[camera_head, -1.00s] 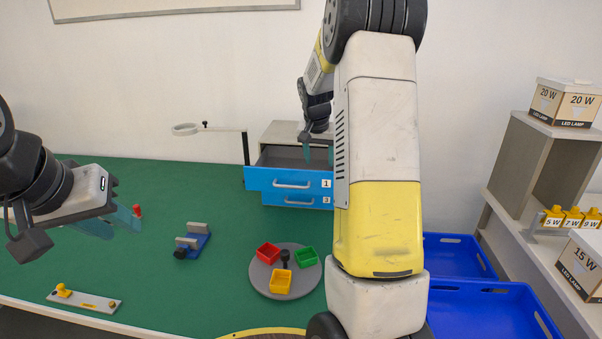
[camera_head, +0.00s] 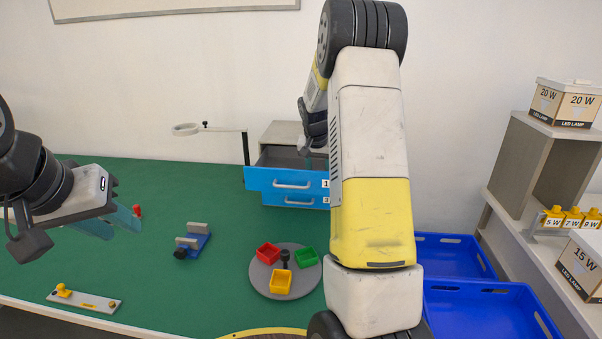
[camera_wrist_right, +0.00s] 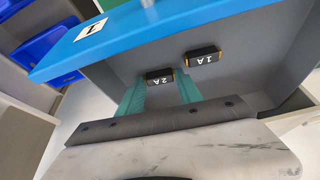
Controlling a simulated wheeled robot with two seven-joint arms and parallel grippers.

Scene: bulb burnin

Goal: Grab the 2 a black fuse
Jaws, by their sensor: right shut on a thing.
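The black 2 A fuse (camera_wrist_right: 160,77), with yellowish ends, is inside the open top drawer (camera_head: 290,181). In the right wrist view my right gripper (camera_wrist_right: 162,88) has its teal fingertips on either side of it and is shut on it. In the head view this gripper reaches down into the drawer, and my own arm hides much of it. A black 1 A fuse (camera_wrist_right: 203,57) lies beside it in the drawer, apart from the fingers. My left gripper (camera_head: 115,226) is empty above the left of the table, with its teal fingers apart.
A grey turntable (camera_head: 260,287) with red, yellow and green bins stands in front of the drawers. A blue clamp fixture (camera_head: 197,240) stands to its left. Blue trays (camera_head: 480,310) lie at right. The drawer walls are close around my right gripper.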

